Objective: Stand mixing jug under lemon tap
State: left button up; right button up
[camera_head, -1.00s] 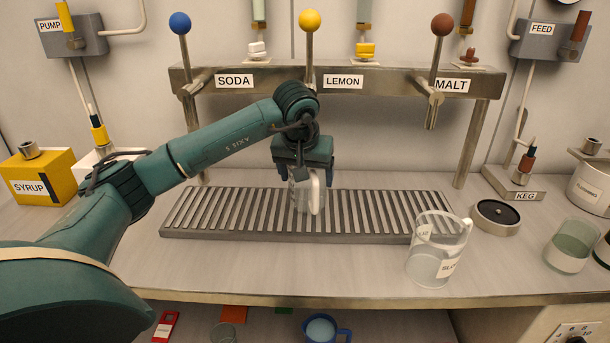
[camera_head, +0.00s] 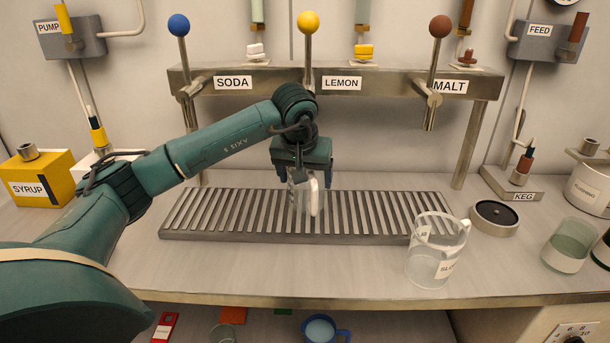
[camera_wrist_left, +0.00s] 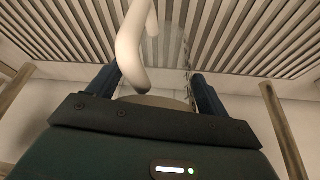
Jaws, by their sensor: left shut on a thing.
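My left gripper (camera_head: 302,177) is shut on a clear jug (camera_head: 303,200) with a white handle. The jug stands on or just above the slatted drip tray (camera_head: 235,237), below the lemon tap (camera_head: 309,55) with the yellow knob; I cannot tell whether it touches the slats. In the left wrist view, the white handle (camera_wrist_left: 132,45) rises between the two blue fingers, with the slats behind it. The gripper and wrist hide the jug's top and the lemon spout. A second clear jug (camera_head: 436,250) with a label stands at the tray's right front. My right gripper is not in view.
The soda tap (camera_head: 186,60) with a blue knob and the malt tap (camera_head: 434,70) with a brown knob flank the lemon tap. A round metal coaster (camera_head: 495,218) and a greenish glass (camera_head: 568,246) stand on the right. The counter front left of the second jug is clear.

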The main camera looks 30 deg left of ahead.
aim_at(305, 196)
pick_arm(q)
jog(key=shift+r, duration=0.1)
jog(key=shift+f+b, duration=0.5)
jog(key=shift+f, duration=0.6)
dwell(0.6)
jog(key=o, duration=1.3)
jog(key=s, duration=0.1)
jog(key=s+d, duration=0.1)
jog(key=r+p, duration=0.1)
jog(key=shift+s+d+r, duration=0.1)
jog(key=shift+s+d, duration=0.15)
jog(key=shift+s, duration=0.15)
jog(key=shift+s+d+r+p, duration=0.1)
jog(key=shift+s+d+r, duration=0.25)
jog(key=shift+s, duration=0.35)
jog(key=shift+s+d+r+p, duration=0.2)
jog(key=shift+s+d, duration=0.3)
jog(key=shift+s, duration=0.25)
jog(key=shift+s+d+r+p, duration=0.1)
jog(key=shift+s+d+r, duration=0.25)
jog(key=shift+s, duration=0.35)
jog(key=shift+f, duration=0.1)
jog(key=v, duration=1.3)
jog(key=shift+w, duration=0.1)
